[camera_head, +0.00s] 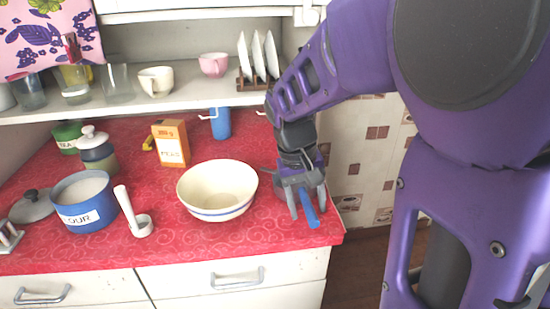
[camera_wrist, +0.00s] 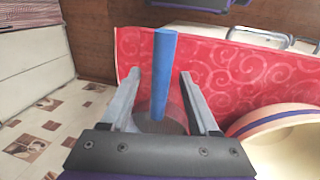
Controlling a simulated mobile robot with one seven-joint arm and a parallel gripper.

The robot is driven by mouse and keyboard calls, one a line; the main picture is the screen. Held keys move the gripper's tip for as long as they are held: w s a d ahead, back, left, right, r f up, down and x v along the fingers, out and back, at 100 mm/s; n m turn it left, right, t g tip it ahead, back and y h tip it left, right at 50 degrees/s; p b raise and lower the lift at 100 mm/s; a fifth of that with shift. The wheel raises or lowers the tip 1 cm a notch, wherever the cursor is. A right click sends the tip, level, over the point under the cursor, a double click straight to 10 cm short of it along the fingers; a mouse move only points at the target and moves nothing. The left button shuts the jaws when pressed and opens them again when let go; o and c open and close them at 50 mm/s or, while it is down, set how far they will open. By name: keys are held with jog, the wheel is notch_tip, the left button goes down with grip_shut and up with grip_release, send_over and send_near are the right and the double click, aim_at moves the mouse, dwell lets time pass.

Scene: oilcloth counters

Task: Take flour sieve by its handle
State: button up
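The flour sieve's blue handle (camera_head: 309,209) is near the right front corner of the red counter. In the wrist view the handle (camera_wrist: 164,65) points away from my gripper, with a dark, mesh-like part (camera_wrist: 163,126) at its near end. The rest of the sieve is mostly hidden by my gripper. My gripper (camera_head: 308,205) points down over the handle and is open. In the wrist view its fingers (camera_wrist: 159,76) stand on either side of the handle, with visible gaps on both sides.
A cream bowl (camera_head: 217,187) stands close left of my gripper, and its rim (camera_wrist: 270,119) shows in the wrist view. The counter's right edge is close.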

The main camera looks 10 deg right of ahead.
grip_shut()
dwell(1.2)
